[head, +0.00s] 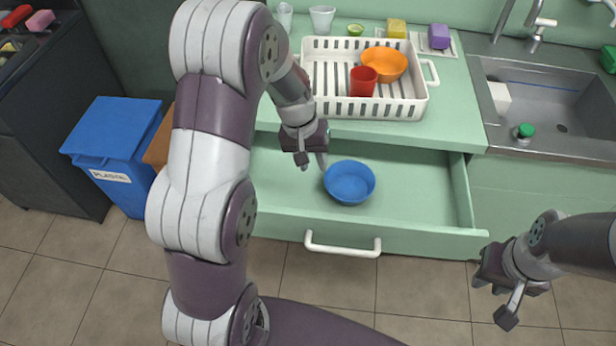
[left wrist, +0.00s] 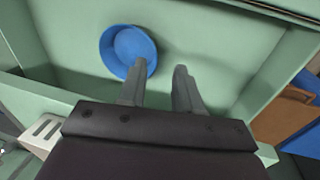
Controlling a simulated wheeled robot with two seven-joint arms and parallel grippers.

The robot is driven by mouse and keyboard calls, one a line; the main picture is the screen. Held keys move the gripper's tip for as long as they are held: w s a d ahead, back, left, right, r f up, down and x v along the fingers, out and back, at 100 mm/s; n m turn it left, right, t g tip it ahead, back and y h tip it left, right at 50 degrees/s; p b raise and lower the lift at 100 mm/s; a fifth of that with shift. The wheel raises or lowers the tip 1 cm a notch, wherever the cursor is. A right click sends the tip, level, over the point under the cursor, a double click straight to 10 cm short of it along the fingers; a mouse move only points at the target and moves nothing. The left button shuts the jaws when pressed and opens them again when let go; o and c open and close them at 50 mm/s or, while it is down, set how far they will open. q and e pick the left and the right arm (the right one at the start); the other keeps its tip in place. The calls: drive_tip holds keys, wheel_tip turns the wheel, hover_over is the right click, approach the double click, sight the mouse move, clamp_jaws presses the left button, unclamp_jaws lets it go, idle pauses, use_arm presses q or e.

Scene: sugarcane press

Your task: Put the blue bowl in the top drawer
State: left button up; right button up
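The blue bowl (head: 349,182) sits upright inside the open top drawer (head: 420,195), near its middle. It also shows in the left wrist view (left wrist: 128,50), just beyond one finger. My left gripper (head: 312,164) is over the drawer, beside the bowl on its left. Its two fingers stand apart with nothing between them in the left wrist view (left wrist: 160,85); one finger overlaps the bowl's edge there, and I cannot tell whether they touch. My right gripper (head: 497,296) is at the lower right, outside the drawer, with its fingers apart and empty.
A white dish rack (head: 318,103) with an orange bowl (head: 386,63) and a red cup (head: 363,81) stands on the counter above the drawer. The sink (head: 545,100) is at the right. A blue bin (head: 118,145) stands at the left. The drawer's right part is clear.

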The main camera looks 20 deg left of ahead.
use_arm(q)
drive_tip(key=s+d+r+m+y, duration=0.1)
drive_tip(key=s+r, duration=0.1)
drive_tip(key=s, duration=0.5)
drive_tip(key=s+d+r+m+y, duration=0.1)
drive_tip(key=s+d+m, duration=0.1)
drive_tip(key=s, duration=0.5)
drive_tip(key=shift+s+r+t, duration=0.2)
drive_tip(key=shift+r+t, duration=0.1)
drive_tip(key=shift+r, duration=0.05)
